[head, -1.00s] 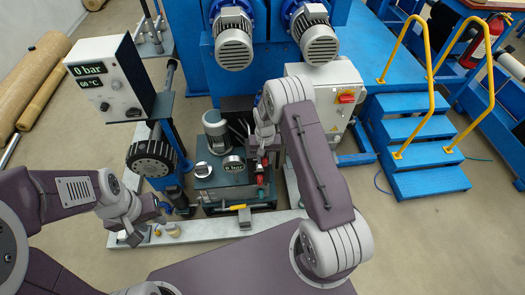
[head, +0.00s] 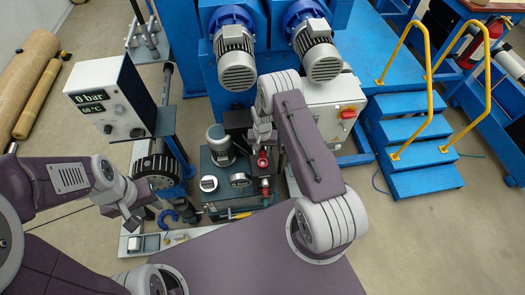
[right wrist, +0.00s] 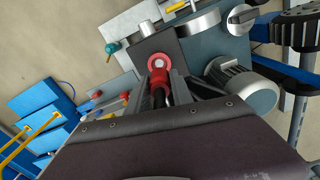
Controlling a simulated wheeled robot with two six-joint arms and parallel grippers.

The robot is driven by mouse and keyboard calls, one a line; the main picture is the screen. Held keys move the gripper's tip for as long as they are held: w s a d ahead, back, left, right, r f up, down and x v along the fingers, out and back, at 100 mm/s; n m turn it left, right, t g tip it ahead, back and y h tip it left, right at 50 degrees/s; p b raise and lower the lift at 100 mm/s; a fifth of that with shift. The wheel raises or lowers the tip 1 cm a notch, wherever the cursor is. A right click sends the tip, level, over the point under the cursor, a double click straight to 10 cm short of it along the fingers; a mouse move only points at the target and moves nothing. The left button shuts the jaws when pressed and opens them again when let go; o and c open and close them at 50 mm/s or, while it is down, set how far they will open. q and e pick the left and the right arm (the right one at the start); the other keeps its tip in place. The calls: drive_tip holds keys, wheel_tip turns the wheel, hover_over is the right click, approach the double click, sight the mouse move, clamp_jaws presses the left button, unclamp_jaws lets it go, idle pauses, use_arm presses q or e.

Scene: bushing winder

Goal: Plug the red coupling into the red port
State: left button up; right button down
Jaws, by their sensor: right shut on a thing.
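The red coupling (head: 262,159) is in my right gripper (head: 262,142), over the right side of the dark hydraulic unit.
A grey cabinet (head: 335,105) stands to the right, with blue steps (head: 420,155) beyond.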

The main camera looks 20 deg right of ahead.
sight(263, 157)
drive_tip(key=f+b, duration=0.2)
drive_tip(key=shift+s+f, duration=0.2)
drive_tip(key=shift+f, duration=0.2)
drive_tip(key=shift+f+b, duration=0.35)
drive_tip(key=shift+b, duration=0.1)
drive_tip(key=shift+w+f, duration=0.1)
drive_tip(key=shift+f, duration=0.2)
drive_tip(key=shift+r, duration=0.1)
drive_tip(key=shift+b, duration=0.4)
drive_tip(key=shift+f+b, duration=1)
drive_tip(key=shift+f, duration=0.25)
idle(0.4)
drive_tip(key=c, duration=1.4)
unclamp_jaws()
drive_tip(key=shift+o, duration=0.2)
